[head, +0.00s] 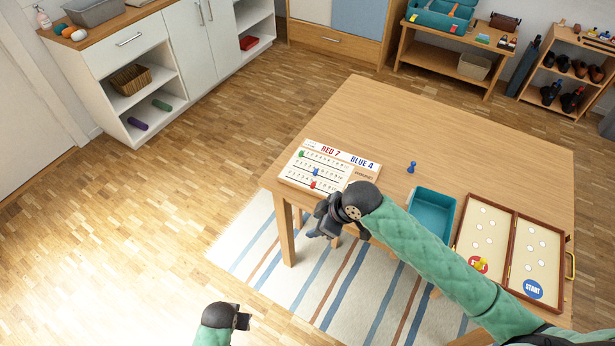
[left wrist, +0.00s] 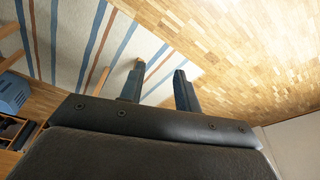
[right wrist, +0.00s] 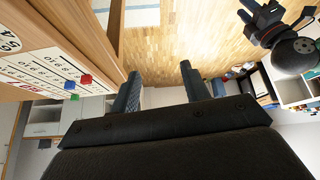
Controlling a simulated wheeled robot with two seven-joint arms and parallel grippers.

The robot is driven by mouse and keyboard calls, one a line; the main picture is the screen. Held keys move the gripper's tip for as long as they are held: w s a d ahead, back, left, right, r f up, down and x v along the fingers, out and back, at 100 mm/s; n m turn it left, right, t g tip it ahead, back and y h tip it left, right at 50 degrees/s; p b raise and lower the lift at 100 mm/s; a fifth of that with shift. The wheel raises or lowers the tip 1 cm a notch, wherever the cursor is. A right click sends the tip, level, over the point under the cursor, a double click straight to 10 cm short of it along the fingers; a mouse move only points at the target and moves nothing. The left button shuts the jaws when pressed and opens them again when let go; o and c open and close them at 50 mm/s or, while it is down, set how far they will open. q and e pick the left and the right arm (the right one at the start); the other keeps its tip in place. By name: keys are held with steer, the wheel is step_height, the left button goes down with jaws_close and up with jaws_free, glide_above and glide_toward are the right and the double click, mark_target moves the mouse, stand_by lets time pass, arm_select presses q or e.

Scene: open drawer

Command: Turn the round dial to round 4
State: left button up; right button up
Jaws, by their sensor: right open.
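The white scoreboard (head: 322,172) lies on the near left corner of the wooden table, printed RED 7 and BLUE 4 with rows of numbers and green, blue and red pegs. The ROUND label shows at its right; the dial below it is hidden by my right wrist in the head view. In the right wrist view, part of a round white numbered dial (right wrist: 8,40) shows at the left edge; its setting cannot be read. My right gripper (head: 318,230) is open and empty beside the table's near edge, apart from the dial. My left gripper (left wrist: 158,85) is open and empty, low over the floor.
A blue peg figure (head: 411,167) stands on the table (head: 480,140). A teal bin (head: 432,212) and an open wooden game box (head: 512,245) are at the right, partly behind my right arm. The table's far half is clear. A striped rug (head: 290,265) lies below.

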steer(key=w+d+r+n+g+h, duration=0.1)
steer(key=w+d+r+n+g, duration=0.15)
steer(key=w+d, duration=1.4)
arm_select(q)
steer(key=s+f+p, duration=0.1)
steer(key=s+f, duration=0.3)
steer(key=f, duration=0.9)
steer(key=s+a+f+p, duration=0.1)
steer(key=s+f, duration=0.4)
steer(key=f, duration=0.8)
steer(key=shift+s+a+f+g+p, duration=0.2)
steer(key=shift+f+g+p, duration=0.1)
steer(key=shift+f+p, duration=0.1)
arm_select(e)
steer(key=shift+t, duration=0.25)
steer(key=shift+s+a+f, duration=0.15)
steer(key=shift+a+f, duration=0.15)
steer(key=shift+f, duration=0.75)
steer(key=shift+s+a+f, duration=0.2)
steer(key=shift+a+f, duration=0.1)
steer(key=shift+f, duration=0.8)
steer(key=shift+s+a+f, duration=0.15)
steer(key=shift+a+f, duration=0.15)
steer(key=shift+f, duration=0.75)
steer(key=shift+c, duration=0.5)
steer(key=c, duration=0.9)
arm_select(q)
steer(key=shift+r, duration=0.1)
arm_select(e)
steer(key=shift+r, duration=0.1)
